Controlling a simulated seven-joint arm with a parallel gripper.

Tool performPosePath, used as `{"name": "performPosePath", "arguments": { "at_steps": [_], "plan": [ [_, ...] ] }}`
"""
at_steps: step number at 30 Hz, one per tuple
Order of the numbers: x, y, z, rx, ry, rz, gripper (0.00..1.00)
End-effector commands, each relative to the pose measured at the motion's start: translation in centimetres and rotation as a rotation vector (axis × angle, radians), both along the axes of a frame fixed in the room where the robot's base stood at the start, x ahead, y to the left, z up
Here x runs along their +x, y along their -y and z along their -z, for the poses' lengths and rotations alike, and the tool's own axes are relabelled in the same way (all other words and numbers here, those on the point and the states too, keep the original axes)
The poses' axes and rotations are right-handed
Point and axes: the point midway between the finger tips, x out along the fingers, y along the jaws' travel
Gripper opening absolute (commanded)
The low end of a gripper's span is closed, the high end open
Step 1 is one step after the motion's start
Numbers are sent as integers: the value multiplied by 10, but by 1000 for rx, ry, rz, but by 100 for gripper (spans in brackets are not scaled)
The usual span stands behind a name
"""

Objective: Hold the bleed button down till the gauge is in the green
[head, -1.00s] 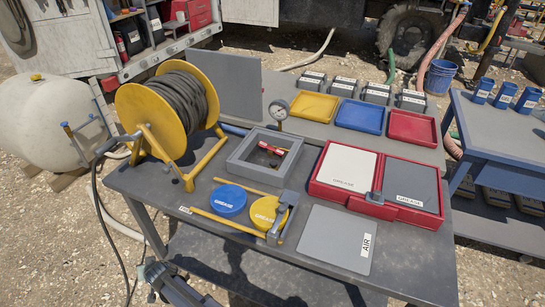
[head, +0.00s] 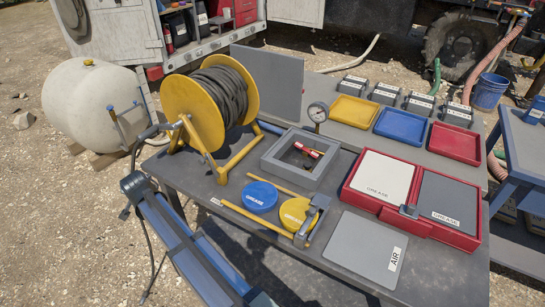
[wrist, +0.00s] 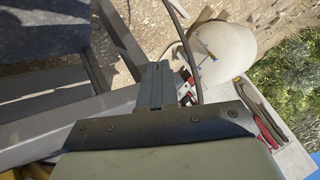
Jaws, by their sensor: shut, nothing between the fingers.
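The gauge (head: 318,113) is a small white dial on a short stem behind a grey open box on the bench. Its needle and any green zone are too small to read. Inside the grey box (head: 270,165) lies a small red part with dark bits (head: 307,150). I cannot tell whether it is the bleed button, and no other button is clear. My gripper (wrist: 168,82) is shut and empty in the wrist view, pointing toward the white tank beyond the bench. My arm is at the bench's front left in the head view, away from box and gauge.
A yellow hose reel (head: 208,110) stands left of the box. Blue (head: 260,196) and yellow (head: 297,213) grease lids, a grey AIR plate (head: 365,250) and a red case (head: 440,228) lie on the bench.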

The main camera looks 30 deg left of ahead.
Motion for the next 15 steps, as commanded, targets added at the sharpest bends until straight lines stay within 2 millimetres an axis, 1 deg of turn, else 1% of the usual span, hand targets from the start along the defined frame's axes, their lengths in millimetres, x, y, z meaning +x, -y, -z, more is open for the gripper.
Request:
{"name": "performPosePath", "arguments": {
  "at_steps": [1, 8, 11, 12, 14, 15],
  "plan": [
    [9, 1, -18, -3, -2, 22, 0],
    [48, 15, -87, -28, -6, 133, 0],
    [66, 25, -118, -36, -4, 187, 0],
    [74, 29, -131, -38, -4, 211, 0],
    [86, 37, -149, -43, -1, 248, 0],
    [93, 42, -162, -45, 0, 273, 0]
  ]
}}
